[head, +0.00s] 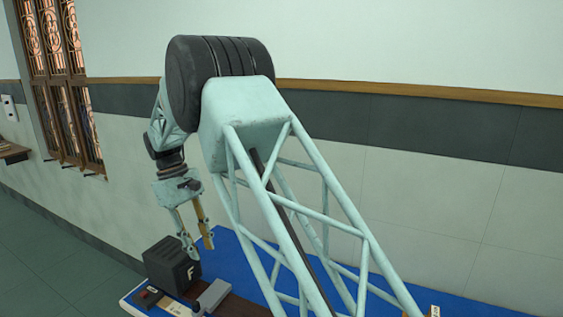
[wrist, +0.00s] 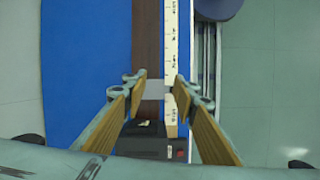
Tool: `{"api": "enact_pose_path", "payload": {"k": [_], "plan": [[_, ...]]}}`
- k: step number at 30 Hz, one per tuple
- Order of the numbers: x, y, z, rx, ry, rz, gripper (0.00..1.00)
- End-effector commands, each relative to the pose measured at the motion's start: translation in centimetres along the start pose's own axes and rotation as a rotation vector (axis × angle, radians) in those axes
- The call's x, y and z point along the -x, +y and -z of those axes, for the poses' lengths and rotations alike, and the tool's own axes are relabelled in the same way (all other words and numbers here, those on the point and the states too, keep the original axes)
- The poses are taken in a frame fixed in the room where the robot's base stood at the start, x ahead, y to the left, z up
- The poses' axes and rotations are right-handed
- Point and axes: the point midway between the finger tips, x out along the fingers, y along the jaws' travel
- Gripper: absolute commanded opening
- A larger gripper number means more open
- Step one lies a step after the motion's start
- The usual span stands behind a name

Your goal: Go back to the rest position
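My gripper (head: 199,244) hangs at the end of my arm, fingers pointing down, near the upper right of a black box marked F (head: 172,266). In the wrist view my gripper (wrist: 160,80) shows its two fingers well apart, with nothing held between them. The black box (wrist: 150,146) shows low in that view, partly hidden behind my own parts. A small grey block (head: 212,295) stands to the right of the box. In the wrist view the grey block (wrist: 155,88) appears between the fingertips, below them.
The bench has a blue top (wrist: 85,60) with a brown rail (wrist: 147,35) and a pale marked scale (wrist: 170,40). A dark blue round object (wrist: 218,6) is beside the bench. Open floor (wrist: 265,80) lies to the right. A barred window (head: 60,80) is in the wall.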

Motion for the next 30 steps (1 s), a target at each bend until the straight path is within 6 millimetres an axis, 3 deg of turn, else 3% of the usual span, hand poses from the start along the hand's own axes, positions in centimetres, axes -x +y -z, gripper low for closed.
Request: {"api": "enact_pose_path", "payload": {"k": [12, 30], "plan": [[4.5, 3.0, -7.6, -0.098, 0.061, 0.011, 0.26], [9.0, 5.3, -19.0, -0.236, 0.145, 0.022, 0.26]]}}
